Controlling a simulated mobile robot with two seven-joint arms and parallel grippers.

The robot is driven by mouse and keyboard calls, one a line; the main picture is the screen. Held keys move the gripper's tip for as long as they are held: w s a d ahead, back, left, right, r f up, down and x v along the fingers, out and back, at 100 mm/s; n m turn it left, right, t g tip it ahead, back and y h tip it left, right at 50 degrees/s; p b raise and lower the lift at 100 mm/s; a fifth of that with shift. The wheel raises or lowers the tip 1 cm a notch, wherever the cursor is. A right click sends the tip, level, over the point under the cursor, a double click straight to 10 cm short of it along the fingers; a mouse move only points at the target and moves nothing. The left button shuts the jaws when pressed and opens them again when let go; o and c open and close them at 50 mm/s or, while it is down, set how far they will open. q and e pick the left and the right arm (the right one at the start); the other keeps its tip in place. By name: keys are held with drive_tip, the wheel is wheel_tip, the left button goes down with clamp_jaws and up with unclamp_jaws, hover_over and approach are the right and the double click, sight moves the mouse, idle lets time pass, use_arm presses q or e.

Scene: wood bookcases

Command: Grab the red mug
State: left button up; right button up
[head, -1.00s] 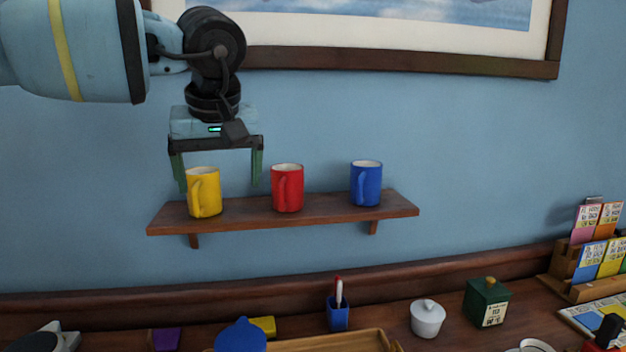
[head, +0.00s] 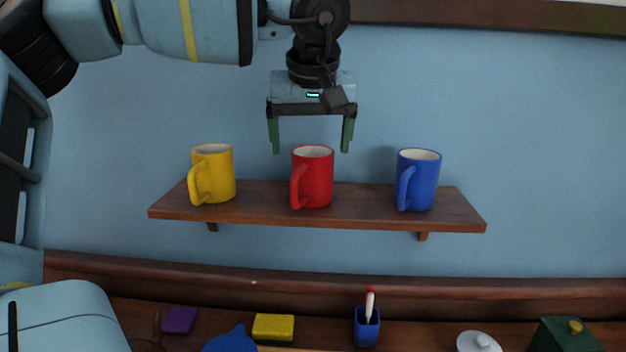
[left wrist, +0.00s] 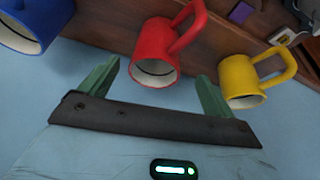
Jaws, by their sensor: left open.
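The red mug (head: 316,180) stands upright in the middle of the wooden wall shelf (head: 260,209), its handle toward the front left. It also shows in the left wrist view (left wrist: 156,48), between and beyond the fingertips. My left gripper (head: 311,150) is open and empty, pointing down above the red mug, with one finger to each side of its rim. I cannot tell whether the fingers are level with the mug in depth. My right gripper is not in view.
A yellow mug (head: 217,172) stands to the left on the shelf and a blue mug (head: 421,181) to the right, both apart from the red one. A picture frame (head: 490,15) hangs above. Below, a desk holds a blue pen cup (head: 366,328) and a yellow block (head: 273,327).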

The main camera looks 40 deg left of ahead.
sight(313, 166)
use_arm(q)
drive_tip(key=shift+x, duration=1.05)
drive_tip(key=x, duration=0.2)
drive_tip(key=p+x, duration=0.1)
drive_tip(key=x, duration=0.1)
drive_tip(key=shift+w+a+f, duration=0.15)
drive_tip(key=shift+w+f, duration=0.05)
drive_tip(key=shift+w, duration=0.25)
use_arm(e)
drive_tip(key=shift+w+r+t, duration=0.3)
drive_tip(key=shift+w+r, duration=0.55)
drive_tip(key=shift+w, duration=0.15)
use_arm(q)
drive_tip(key=shift+c, duration=0.2)
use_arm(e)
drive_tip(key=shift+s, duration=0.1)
use_arm(q)
drive_tip(key=c, duration=1.2)
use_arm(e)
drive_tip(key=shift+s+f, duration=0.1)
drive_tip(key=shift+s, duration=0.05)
